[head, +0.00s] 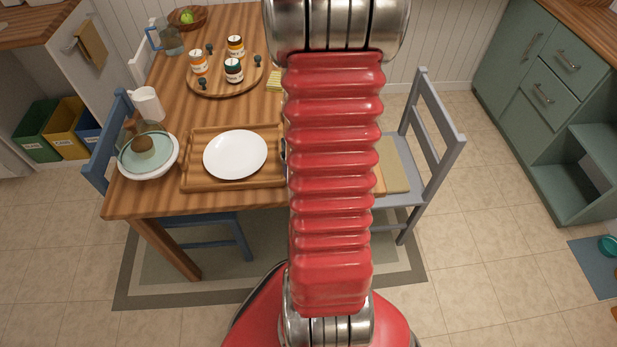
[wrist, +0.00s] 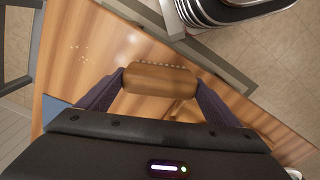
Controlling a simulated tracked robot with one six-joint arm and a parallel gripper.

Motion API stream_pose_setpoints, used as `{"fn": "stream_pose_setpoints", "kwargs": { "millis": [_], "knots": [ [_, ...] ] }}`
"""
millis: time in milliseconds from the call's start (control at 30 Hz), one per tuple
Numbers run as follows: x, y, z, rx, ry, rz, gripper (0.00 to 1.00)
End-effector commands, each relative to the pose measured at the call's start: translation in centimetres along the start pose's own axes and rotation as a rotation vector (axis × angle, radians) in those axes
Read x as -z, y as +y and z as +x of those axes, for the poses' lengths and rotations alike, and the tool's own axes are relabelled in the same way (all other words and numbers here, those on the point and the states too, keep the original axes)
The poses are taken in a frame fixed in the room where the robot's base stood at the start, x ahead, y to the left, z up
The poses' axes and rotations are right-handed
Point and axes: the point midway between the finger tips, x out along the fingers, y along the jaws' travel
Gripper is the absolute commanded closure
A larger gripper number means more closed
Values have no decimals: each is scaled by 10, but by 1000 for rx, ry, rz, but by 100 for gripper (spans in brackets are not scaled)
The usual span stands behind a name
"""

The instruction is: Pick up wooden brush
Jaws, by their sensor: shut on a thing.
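The wooden brush (wrist: 159,72) shows in the wrist view as a brown block with a row of pale bristle tufts along its far edge. My gripper (wrist: 160,82) is shut on it, with one dark finger against each end. The brush is over the wooden table top (wrist: 105,55); I cannot tell whether it touches the table or hangs a little above it. In the head view my red arm hides the gripper and the brush.
On the table stand a wooden tray (head: 192,172) with a white plate (head: 235,154), a round board (head: 222,90) with several jars, a white bowl (head: 171,165) and a white mug (head: 147,103). A grey chair (head: 430,120) stands at the right. Small pale specks (wrist: 80,48) lie on the table.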

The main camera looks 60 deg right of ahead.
Motion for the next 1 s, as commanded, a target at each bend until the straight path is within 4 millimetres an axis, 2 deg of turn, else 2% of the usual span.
{"fn": "stream_pose_setpoints", "kwargs": {
  "millis": [367,533,900,1000],
  "knots": [
    [1,0,-9,-1,3,0,43],
    [0,0,-28,-1,3,0,43],
    [1,1,-86,-2,4,0,43],
    [0,0,-95,-1,2,0,43]
  ]
}}
